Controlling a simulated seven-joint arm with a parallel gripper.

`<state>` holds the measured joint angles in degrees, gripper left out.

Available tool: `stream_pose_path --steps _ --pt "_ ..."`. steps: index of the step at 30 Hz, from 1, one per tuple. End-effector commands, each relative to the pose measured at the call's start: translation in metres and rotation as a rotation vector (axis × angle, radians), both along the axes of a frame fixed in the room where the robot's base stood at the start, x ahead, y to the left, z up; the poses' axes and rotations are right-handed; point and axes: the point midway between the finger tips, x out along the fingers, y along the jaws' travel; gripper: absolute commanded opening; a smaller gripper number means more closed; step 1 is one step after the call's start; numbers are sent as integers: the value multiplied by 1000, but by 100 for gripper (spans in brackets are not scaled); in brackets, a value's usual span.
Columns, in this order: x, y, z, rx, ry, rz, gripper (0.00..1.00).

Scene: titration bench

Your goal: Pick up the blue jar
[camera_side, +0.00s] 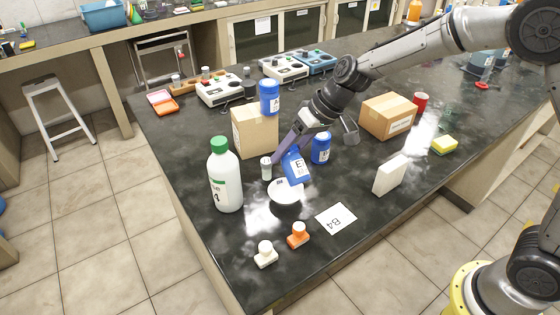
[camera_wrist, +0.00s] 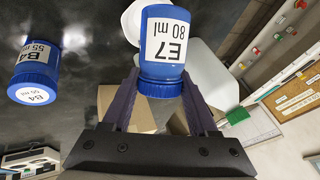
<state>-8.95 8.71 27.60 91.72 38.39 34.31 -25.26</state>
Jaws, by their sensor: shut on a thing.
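My gripper (camera_side: 288,150) has purple fingers and is shut on a blue jar (camera_side: 295,168) labelled E7. In the wrist view the same jar (camera_wrist: 163,45) reads "E7 80 ml", with its blue lid between the fingers (camera_wrist: 160,88). The jar is tilted and appears just above or beside the white dish (camera_side: 285,190); contact cannot be told. A second blue jar (camera_side: 321,149) stands upright to the right; in the wrist view it (camera_wrist: 36,72) reads "B4 55 ml". A third blue jar (camera_side: 270,97) sits on or behind a cardboard box (camera_side: 254,135).
A white bottle with a green cap (camera_side: 224,180) and a small grey-capped vial (camera_side: 266,168) stand left of my gripper.

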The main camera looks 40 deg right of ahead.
Motion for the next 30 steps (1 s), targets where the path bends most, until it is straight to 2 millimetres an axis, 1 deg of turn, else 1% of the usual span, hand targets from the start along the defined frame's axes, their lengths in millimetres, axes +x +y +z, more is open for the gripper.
stream_pose_path --steps 1,3,4,9,12,15,18,23,25,26,27,30 --pt "-10 -4 15 0 -7 -1 0" --pt "-23 -8 32 1 -7 -1 0" --pt "-29 -10 36 0 -5 0 0" --pt "-65 -21 50 1 -2 -2 0" --pt "-82 -27 58 1 -3 -2 0" --pt "-94 -31 63 0 -2 -1 0" --pt "-103 -33 67 -1 -3 -1 0" --pt "-109 -35 70 -6 -50 -3 0" --pt "-101 -39 71 -13 -100 -21 0" --pt "-95 -41 73 -18 -125 -38 0" --pt "-86 -46 73 -24 -155 -65 0" --pt "-71 -59 69 -42 -217 -140 0"
